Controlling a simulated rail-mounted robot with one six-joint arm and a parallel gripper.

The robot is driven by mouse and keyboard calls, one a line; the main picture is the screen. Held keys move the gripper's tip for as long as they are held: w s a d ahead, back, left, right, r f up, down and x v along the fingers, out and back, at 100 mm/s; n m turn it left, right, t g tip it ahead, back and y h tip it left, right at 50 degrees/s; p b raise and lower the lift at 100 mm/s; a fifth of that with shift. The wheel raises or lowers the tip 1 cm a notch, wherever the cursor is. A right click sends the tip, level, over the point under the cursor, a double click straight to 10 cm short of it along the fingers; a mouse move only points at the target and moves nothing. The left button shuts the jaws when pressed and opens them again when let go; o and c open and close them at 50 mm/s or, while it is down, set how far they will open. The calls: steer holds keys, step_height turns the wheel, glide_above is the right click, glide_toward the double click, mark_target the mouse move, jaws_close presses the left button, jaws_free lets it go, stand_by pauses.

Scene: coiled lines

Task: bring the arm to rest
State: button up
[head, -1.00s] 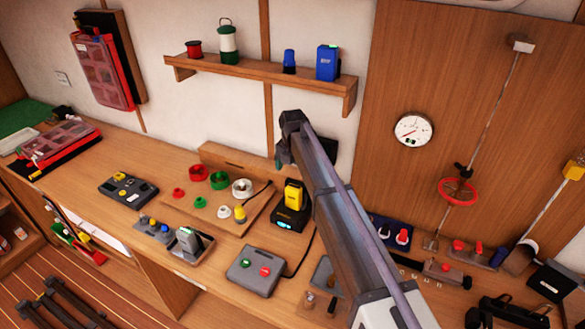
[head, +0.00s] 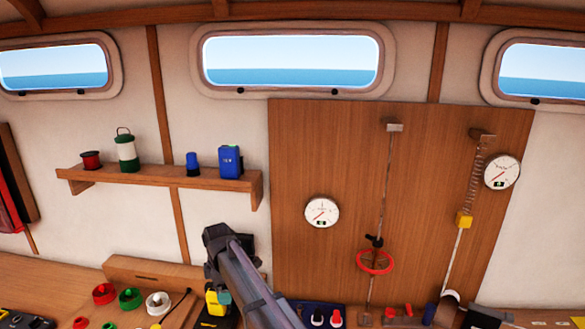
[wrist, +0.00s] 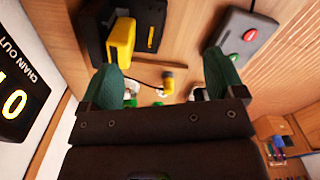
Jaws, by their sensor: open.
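My arm rises from the bottom middle of the head view. In the head view the arm's wrist end hides most of the gripper. A yellow handheld device (wrist: 121,42) in a black holder lies beyond the left finger in the wrist view. It also shows beside the arm in the head view (head: 215,302).
A grey box with red and green buttons (wrist: 242,42) is beyond the right finger. A dark display (wrist: 22,75) is close at the left. A wall shelf (head: 160,178) stands left of the arm. The wooden panel (head: 440,210) carries gauges and a red wheel (head: 375,262).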

steer(key=s+d+f+m+b, duration=0.2)
steer(key=s+d+m, duration=0.5)
steer(key=d, duration=0.6)
steer(key=s+d+f+m+b, duration=0.2)
steer(key=s+d+m, duration=0.5)
steer(key=d, duration=0.6)
steer(key=s+d+f+m+b, duration=0.2)
steer(key=s+d+m, duration=0.5)
steer(key=d, duration=0.5)
steer(key=shift+s+d+f, duration=0.2)
steer(key=shift+d+f, duration=0.2)
steer(key=shift+f, duration=0.05)
